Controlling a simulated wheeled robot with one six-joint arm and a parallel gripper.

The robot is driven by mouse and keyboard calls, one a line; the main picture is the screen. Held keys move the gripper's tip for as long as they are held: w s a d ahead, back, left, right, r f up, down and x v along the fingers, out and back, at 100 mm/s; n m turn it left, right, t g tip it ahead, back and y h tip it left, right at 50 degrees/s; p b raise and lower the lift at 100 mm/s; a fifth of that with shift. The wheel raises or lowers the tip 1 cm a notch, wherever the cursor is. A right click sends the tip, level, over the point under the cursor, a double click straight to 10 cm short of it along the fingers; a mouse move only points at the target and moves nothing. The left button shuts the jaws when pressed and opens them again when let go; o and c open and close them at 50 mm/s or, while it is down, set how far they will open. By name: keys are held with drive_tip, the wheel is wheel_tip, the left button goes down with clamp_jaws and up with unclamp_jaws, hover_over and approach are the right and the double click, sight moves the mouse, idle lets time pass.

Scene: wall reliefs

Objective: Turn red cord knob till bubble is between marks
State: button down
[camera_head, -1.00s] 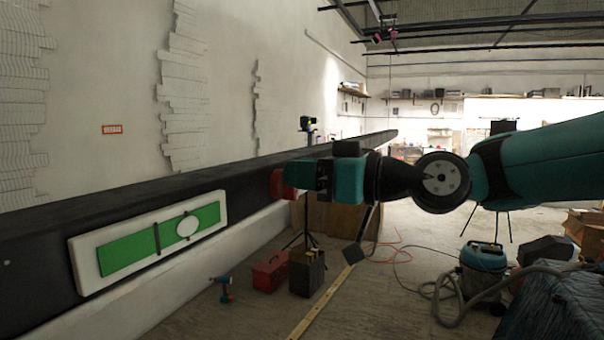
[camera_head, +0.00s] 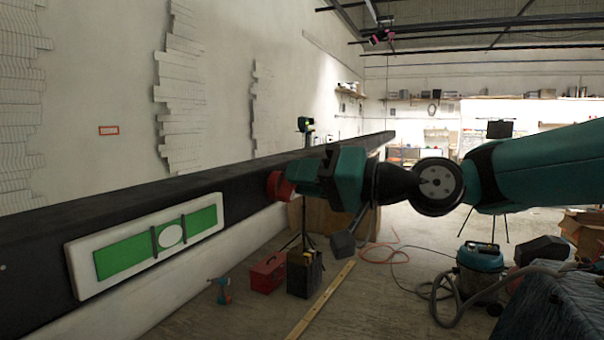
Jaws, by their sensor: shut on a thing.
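The red knob (camera_head: 279,186) sits on the front face of the long black beam (camera_head: 120,208). My gripper (camera_head: 296,181) is shut on the knob; its teal and black body is rolled, and its fingers are largely hidden. Left of it, a white-framed level (camera_head: 82,265) with a green window (camera_head: 118,257) is fixed to the beam. The white oval bubble (camera_head: 170,235) lies between the two black marks, left mark (camera_head: 154,242) and right mark (camera_head: 184,229). No cord is clearly visible.
Below the beam stand a red toolbox (camera_head: 268,272), a dark box (camera_head: 304,274) and a drill (camera_head: 221,290) on the floor. A vacuum (camera_head: 482,262) with a hose is at the right. The floor between is mostly open.

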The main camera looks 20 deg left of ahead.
drive_tip(key=shift+w+m, duration=0.1)
drive_tip(key=shift+m, duration=0.4)
drive_tip(key=c, duration=1.1)
unclamp_jaws()
drive_tip(key=d+b, duration=0.2)
drive_tip(key=d, duration=0.3)
drive_tip(key=s+d+b, duration=0.1)
drive_tip(key=d+b, duration=0.2)
drive_tip(key=d, duration=0.3)
drive_tip(key=d+b, duration=0.2)
drive_tip(key=d, duration=0.4)
drive_tip(key=shift+s+d, duration=0.2)
drive_tip(key=shift+d, duration=0.05)
drive_tip(key=shift+f, duration=0.1)
